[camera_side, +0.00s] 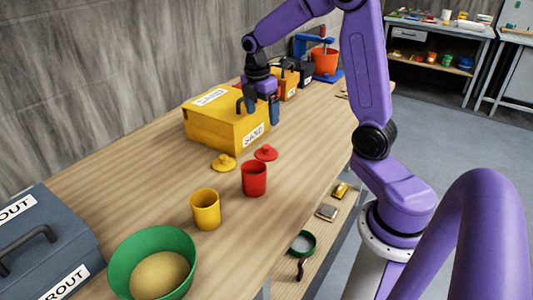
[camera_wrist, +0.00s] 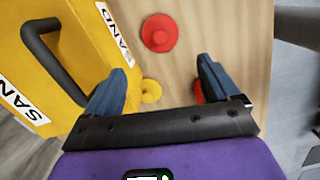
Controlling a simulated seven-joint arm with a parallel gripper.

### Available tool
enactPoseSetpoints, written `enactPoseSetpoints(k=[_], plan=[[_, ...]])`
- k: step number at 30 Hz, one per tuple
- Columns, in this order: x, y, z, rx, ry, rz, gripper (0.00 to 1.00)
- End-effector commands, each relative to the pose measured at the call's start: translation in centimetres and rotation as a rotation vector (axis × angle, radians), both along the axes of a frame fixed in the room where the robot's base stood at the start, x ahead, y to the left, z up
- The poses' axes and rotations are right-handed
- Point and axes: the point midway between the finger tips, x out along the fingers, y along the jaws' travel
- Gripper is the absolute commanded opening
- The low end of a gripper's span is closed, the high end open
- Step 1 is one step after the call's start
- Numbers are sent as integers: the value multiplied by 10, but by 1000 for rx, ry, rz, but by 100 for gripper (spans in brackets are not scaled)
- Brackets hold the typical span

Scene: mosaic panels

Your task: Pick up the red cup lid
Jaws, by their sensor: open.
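The red cup lid (camera_side: 265,153) lies flat on the wooden table, knob up, beside the yellow box and behind the red cup (camera_side: 254,178). In the wrist view the red lid (camera_wrist: 159,33) is round with a raised knob, beyond my open fingertips. My gripper (camera_side: 262,112) is open and empty, above the table near the box's right end, higher than the lid. It also shows in the wrist view (camera_wrist: 161,68). A yellow lid (camera_side: 223,162) lies left of the red one. In the wrist view, the yellow lid (camera_wrist: 151,90) and a red object are partly hidden by my gripper.
The yellow SAND box (camera_side: 205,128), with a dark handle, stands close to my gripper. A yellow cup (camera_side: 205,209), green bowl (camera_side: 118,262) and grey GROUT box (camera_side: 65,235) stand nearer the side camera.

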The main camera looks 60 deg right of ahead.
Motion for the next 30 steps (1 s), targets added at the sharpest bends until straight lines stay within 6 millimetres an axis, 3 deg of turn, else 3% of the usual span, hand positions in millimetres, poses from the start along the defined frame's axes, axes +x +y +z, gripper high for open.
enactPoseSetpoints(k=[9,20,30], plan=[[-2,-7,-58,1,4,0,89],[-3,-10,-85,0,2,0,89],[-4,-15,-129,0,1,0,89]])
